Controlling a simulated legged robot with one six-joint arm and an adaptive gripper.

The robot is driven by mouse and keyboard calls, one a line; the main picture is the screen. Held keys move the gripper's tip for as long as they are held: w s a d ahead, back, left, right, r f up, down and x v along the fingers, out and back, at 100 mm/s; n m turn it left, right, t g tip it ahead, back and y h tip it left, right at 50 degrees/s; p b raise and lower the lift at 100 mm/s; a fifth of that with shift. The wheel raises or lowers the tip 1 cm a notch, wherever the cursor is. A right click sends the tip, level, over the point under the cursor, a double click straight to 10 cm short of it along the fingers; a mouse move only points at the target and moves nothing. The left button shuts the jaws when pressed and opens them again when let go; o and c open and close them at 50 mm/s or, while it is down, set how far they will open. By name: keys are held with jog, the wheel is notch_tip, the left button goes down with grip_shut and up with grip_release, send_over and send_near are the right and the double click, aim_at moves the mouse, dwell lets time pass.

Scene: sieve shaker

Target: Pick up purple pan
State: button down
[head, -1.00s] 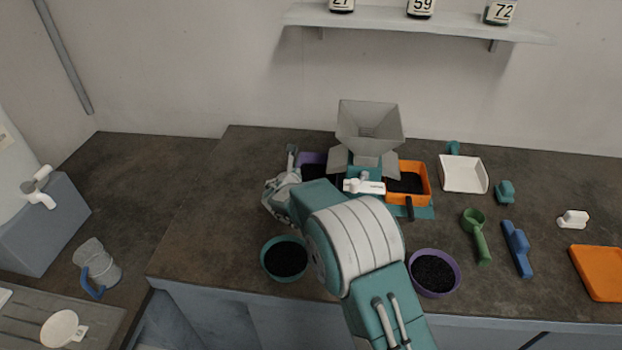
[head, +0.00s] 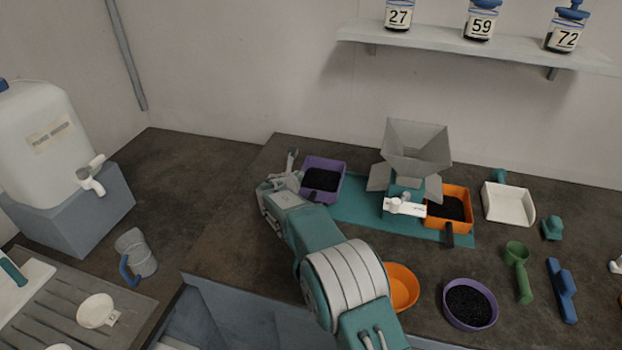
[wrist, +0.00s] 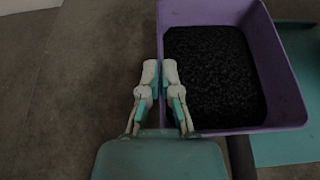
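The purple pan (head: 340,184) is rectangular and holds black granules. It stands left of the sieve shaker, at the left end of the teal base. My gripper (head: 293,168) is at the pan's left side. In the wrist view, the fingers of my gripper (wrist: 161,75) are close together across the left wall of the purple pan (wrist: 282,65), shut on it. The pan looks about level. I cannot tell whether its bottom touches the counter.
The shaker with its grey hopper (head: 416,145) stands right of the pan, above the teal base (head: 358,208). An orange pan (head: 460,222) is at its right. An orange bowl (head: 402,287) and purple bowl (head: 470,305) are in front. Bare counter (head: 235,200) lies to the left.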

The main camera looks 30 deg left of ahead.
jog(key=shift+s+a, duration=0.35)
jog(key=shift+a, duration=0.75)
jog(key=shift+s+a, duration=0.35)
jog(key=shift+a, duration=0.8)
jog(key=shift+s+a, duration=0.35)
jog(key=shift+a, duration=0.75)
